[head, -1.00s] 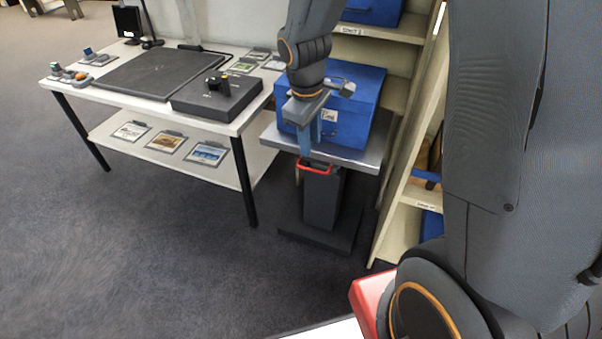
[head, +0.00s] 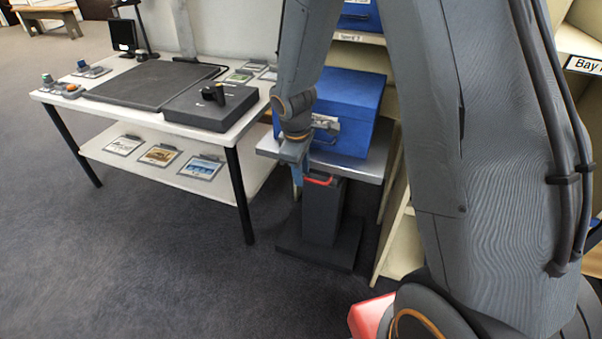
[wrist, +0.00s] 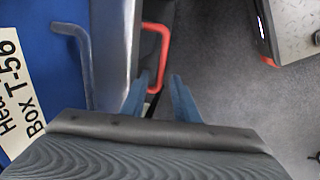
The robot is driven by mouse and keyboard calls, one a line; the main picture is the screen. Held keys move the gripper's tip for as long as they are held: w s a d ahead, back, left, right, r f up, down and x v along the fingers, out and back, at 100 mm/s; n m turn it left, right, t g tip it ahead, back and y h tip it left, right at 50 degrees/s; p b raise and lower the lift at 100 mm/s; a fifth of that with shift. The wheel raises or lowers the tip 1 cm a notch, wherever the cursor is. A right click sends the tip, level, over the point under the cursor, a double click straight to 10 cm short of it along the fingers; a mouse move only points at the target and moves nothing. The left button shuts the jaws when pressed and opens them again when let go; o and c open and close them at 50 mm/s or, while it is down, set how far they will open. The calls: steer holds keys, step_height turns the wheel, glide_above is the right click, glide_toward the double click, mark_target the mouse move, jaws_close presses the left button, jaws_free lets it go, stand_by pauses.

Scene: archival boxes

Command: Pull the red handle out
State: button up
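The red handle (head: 319,180) is a thin bar at the top of a dark grey pedestal (head: 322,213), below the edge of the grey shelf. In the wrist view the handle (wrist: 166,45) is a red loop just beyond my fingertips, its near end showing between them. My gripper (head: 297,178) points down at the left of the handle in the head view, with blue fingers. In the wrist view my gripper (wrist: 159,82) is open, with a gap between the fingers. I cannot tell whether a finger touches the handle. Part of the handle is hidden by my gripper.
A blue box (head: 352,108) with a metal handle and label sits on the grey shelf (head: 372,165), close beside my wrist. A white table (head: 100,78) with a black device stands left. Shelving (head: 402,235) stands right. The carpet in front is clear.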

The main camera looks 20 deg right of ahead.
jaws_close()
stand_by(1.5)
